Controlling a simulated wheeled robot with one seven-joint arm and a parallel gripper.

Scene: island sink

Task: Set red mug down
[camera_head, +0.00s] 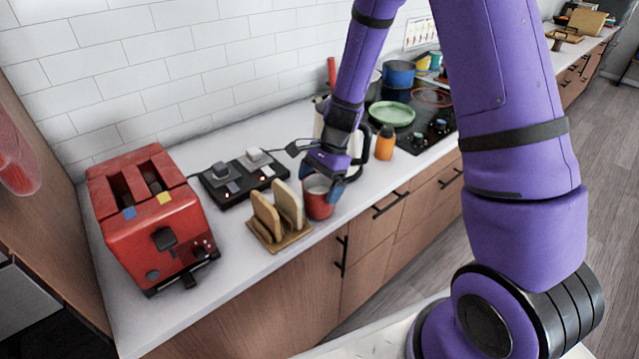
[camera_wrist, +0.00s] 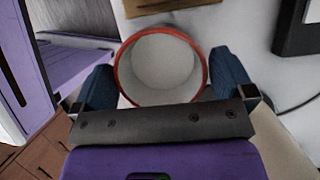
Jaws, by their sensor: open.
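The red mug (camera_head: 318,199) stands upright on the white counter, close to its front edge, just right of the toast rack. In the wrist view the mug (camera_wrist: 120,72) shows from above as a red rim around a pale, empty-looking inside. My gripper (camera_head: 333,186) is at the mug from above. Its two blue fingers (camera_wrist: 162,85) are open, one on each side of the mug. In the wrist view the right finger looks very near the rim; I cannot tell whether either finger touches it. The mug's handle is not visible.
A wooden rack (camera_head: 279,238) with bread slices stands just left of the mug. A red toaster (camera_head: 155,225) is farther left. A black power strip (camera_head: 245,178) lies behind. An orange-brown bottle (camera_head: 385,143) and a stove with a green plate (camera_head: 391,114) are to the right.

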